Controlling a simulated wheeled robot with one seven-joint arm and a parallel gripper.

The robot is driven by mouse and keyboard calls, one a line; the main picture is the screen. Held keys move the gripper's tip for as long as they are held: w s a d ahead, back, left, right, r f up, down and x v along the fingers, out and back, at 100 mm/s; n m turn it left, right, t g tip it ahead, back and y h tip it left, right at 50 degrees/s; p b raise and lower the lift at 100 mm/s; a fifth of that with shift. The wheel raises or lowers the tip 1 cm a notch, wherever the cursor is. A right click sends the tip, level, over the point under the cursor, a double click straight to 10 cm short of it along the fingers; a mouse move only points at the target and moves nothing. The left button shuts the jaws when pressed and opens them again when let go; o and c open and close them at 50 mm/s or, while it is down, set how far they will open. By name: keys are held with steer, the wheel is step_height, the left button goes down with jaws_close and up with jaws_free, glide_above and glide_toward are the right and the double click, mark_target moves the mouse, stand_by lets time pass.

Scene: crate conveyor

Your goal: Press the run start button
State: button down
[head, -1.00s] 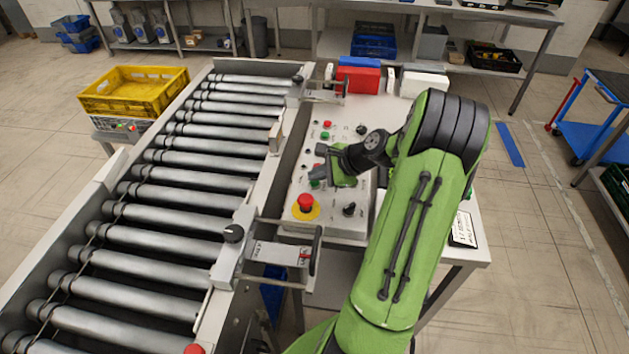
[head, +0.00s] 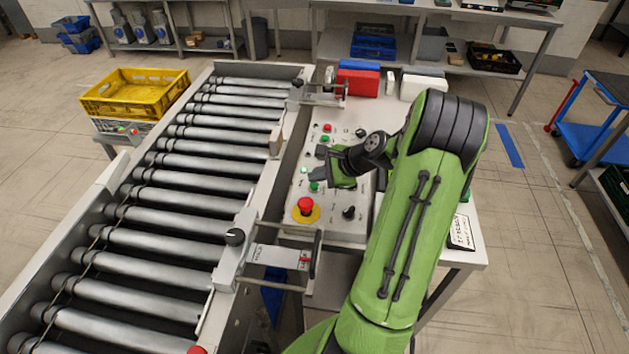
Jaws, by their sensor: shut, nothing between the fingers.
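The control panel (head: 328,222) is a pale sloping box beside the roller conveyor, with several small buttons. Another green button (head: 325,138) and a red button (head: 327,127) lie farther up the panel. I cannot read the labels, so which one is run start is unclear. My gripper (head: 325,158) is shut and empty, low over the middle of the panel. It hides part of the panel, and contact with a button cannot be made out.
A red mushroom button on a yellow base (head: 305,207) sits near the panel's front. A black knob (head: 348,213) is to its right. A metal gate mechanism (head: 270,255) stands at the conveyor's edge. Red and blue boxes (head: 359,83) lie behind the panel. A yellow crate (head: 133,92) is far left.

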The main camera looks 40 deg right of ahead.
mark_target(317, 186)
steer(key=shift+r, duration=0.15)
step_height(317, 186, up, 5)
steer(key=p, duration=0.5)
steer(key=shift+r, duration=0.15)
stand_by(0.6)
